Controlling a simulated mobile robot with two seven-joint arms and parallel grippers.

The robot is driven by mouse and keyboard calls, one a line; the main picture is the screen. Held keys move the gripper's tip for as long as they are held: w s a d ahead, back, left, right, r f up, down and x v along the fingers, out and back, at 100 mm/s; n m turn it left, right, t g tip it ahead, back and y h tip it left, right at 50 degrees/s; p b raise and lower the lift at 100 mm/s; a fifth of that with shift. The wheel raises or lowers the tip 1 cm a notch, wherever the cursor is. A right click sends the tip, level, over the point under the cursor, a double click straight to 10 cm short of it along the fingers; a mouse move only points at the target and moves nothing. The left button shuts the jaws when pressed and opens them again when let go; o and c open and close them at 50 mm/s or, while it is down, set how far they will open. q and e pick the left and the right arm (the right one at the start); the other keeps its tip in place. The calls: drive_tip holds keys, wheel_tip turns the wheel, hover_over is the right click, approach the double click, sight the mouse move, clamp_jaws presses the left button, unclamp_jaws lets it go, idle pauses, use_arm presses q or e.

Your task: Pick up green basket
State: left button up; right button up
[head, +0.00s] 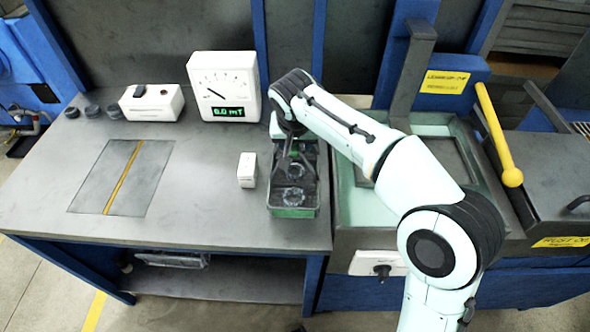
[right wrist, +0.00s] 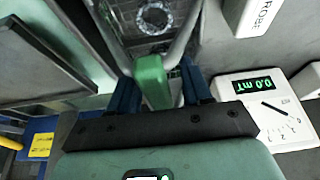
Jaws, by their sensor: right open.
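The green basket (head: 293,212) stands on the grey table near its right edge, with round toothed metal parts inside. My right arm reaches over its far end from the right. My right gripper (head: 289,158) is above the basket in the head view, partly hidden by the arm. In the right wrist view the basket's green handle (right wrist: 152,80) lies between the two blue fingers of my right gripper (right wrist: 160,92). The fingers are open, with a gap showing beside the handle. My left gripper is in neither view.
A small white box (head: 247,170) stands just left of the basket. A white dial meter (head: 224,87) stands behind it, with a white box (head: 152,102) farther left. The grinder with its yellow lever (head: 497,135) is at the right. The table's left front is clear.

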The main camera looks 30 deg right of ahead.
clamp_jaws()
drive_tip(key=shift+r, duration=0.1)
